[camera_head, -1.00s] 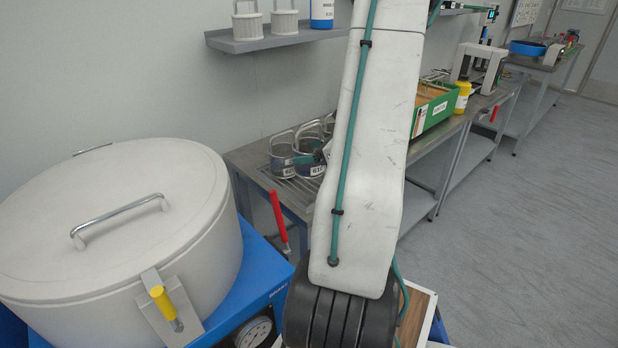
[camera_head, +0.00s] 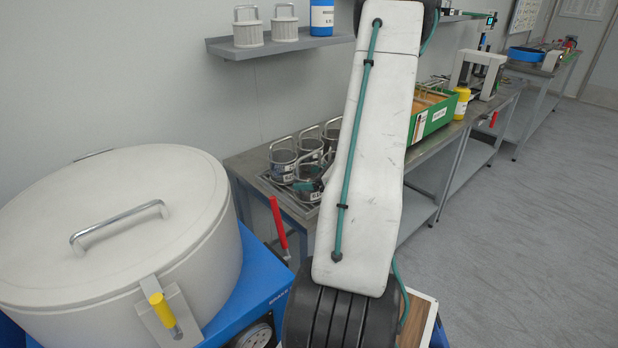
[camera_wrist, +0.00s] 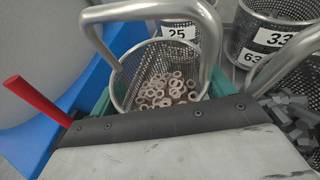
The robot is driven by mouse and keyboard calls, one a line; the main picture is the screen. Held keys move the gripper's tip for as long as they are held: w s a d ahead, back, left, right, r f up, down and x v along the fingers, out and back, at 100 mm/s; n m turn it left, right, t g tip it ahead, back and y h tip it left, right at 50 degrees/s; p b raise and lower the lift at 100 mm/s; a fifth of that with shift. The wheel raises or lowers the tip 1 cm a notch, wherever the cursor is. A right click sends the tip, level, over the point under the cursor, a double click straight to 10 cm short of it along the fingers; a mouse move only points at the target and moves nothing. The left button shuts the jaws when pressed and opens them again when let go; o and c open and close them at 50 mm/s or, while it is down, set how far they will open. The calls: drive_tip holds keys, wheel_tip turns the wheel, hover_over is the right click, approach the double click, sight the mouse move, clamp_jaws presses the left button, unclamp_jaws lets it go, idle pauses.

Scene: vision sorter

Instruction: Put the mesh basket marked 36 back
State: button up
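A mesh basket (camera_wrist: 145,75) holding pale rings is between the teal fingers of my gripper (camera_wrist: 160,95) in the wrist view. The fingers touch or nearly touch its sides, and its thick handle loop rises in front of the camera. Its label faces away, so I cannot read its number. In the head view this basket (camera_head: 309,190) is at the near side of the rack, partly hidden by my arm and a teal finger. I cannot tell whether its bottom touches the rack.
Baskets labelled 25 (camera_wrist: 180,32) and 33 (camera_wrist: 280,40) stand close behind and to the right. Another basket with dark chunks is at the right edge. A red lever (camera_head: 278,222) stands by the table. A large white lidded drum (camera_head: 120,225) is at left.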

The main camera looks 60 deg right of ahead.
drive_tip(key=shift+o, duration=0.2)
drive_tip(key=shift+r, duration=0.1)
drive_tip(key=shift+s+r, duration=0.15)
drive_tip(key=shift+s, duration=0.05)
drive_tip(key=a+v, duration=0.1)
drive_tip(key=v, duration=1)
drive_tip(key=shift+s+d, duration=0.25)
drive_tip(key=shift+d, duration=0.25)
drive_tip(key=shift+r, duration=0.1)
